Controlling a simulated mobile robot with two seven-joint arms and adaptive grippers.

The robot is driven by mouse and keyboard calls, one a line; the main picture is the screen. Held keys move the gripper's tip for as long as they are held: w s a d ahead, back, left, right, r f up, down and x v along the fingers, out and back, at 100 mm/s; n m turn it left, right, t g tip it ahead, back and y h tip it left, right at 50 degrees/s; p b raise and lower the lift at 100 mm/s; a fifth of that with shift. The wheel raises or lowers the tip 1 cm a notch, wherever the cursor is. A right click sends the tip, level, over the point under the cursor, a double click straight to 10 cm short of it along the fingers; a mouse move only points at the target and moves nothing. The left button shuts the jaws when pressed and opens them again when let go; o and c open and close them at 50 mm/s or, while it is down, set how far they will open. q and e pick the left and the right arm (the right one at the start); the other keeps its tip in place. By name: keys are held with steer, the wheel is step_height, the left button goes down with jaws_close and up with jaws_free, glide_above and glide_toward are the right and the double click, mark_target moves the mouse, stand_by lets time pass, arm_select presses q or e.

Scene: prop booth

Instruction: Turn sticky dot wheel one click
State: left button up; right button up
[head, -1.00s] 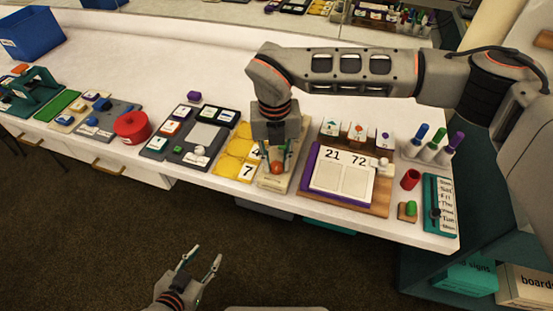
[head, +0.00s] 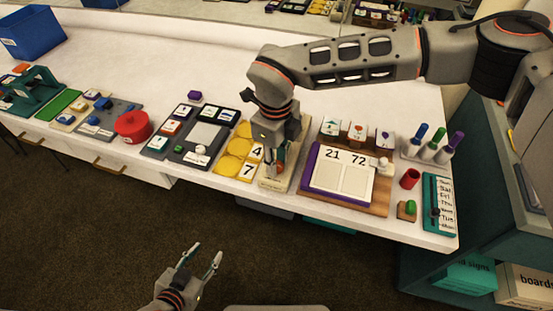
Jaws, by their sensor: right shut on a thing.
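My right gripper (head: 275,172) points down over a narrow beige board (head: 293,176) on the white counter. It is shut on a small part there that I take to be the sticky dot wheel. The fingers hide most of this part, so its shape and dot cannot be made out. A little red shows between the fingers. My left gripper (head: 204,262) is open and empty, low in front of the counter over the dark floor.
Left of the board lie yellow discs with number cards (head: 247,168). Right of it is a wooden board with a purple-edged number panel (head: 340,180). Marker stands (head: 433,150) and a red cup (head: 410,179) are further right. The counter behind is mostly clear.

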steer(key=shift+n, duration=2.2)
steer(key=o, duration=1.1)
step_height(320, 180, up, 12)
steer(key=shift+s, duration=0.15)
